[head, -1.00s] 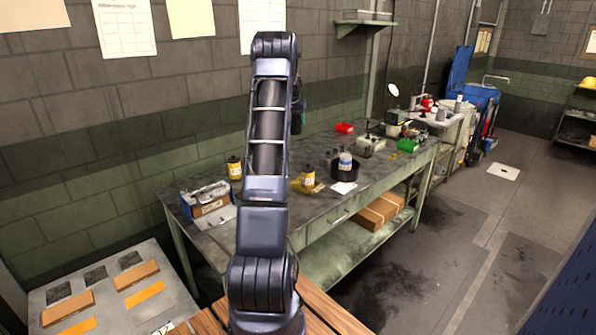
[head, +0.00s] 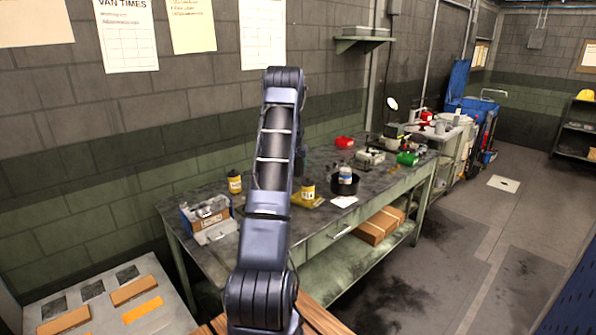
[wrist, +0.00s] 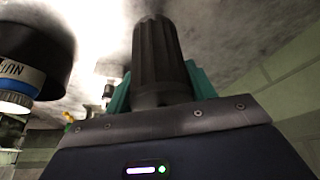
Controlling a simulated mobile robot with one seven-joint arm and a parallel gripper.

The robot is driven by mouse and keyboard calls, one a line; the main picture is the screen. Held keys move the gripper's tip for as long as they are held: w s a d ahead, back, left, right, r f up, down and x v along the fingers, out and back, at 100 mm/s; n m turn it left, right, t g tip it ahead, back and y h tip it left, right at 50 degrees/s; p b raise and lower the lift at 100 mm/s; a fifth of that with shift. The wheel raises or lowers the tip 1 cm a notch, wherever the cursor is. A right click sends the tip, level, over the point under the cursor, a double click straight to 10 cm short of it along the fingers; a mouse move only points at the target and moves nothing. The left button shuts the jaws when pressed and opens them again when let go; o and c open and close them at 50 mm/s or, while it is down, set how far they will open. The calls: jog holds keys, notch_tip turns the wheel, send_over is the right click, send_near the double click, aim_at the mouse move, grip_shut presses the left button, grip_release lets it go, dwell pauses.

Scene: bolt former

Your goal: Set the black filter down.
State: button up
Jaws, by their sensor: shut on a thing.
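The black filter (wrist: 160,55) is a dark ribbed cylinder in the wrist view. My gripper (wrist: 160,88) is shut on it, with a teal finger on each side. The filter's far end points at the grey worktop (wrist: 230,40), which fills the top of that view. I cannot tell whether the two touch.
A black pan (head: 345,187) with a white-and-blue bottle (head: 345,175) stands on the bench right of my arm. Red (head: 344,142) and green (head: 407,158) bins lie farther back.

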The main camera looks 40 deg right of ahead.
aim_at(298, 169)
jog(key=shift+f, duration=2.2)
jog(key=shift+f, duration=0.15)
jog(key=o, duration=1.1)
jog(key=shift+c, duration=0.2)
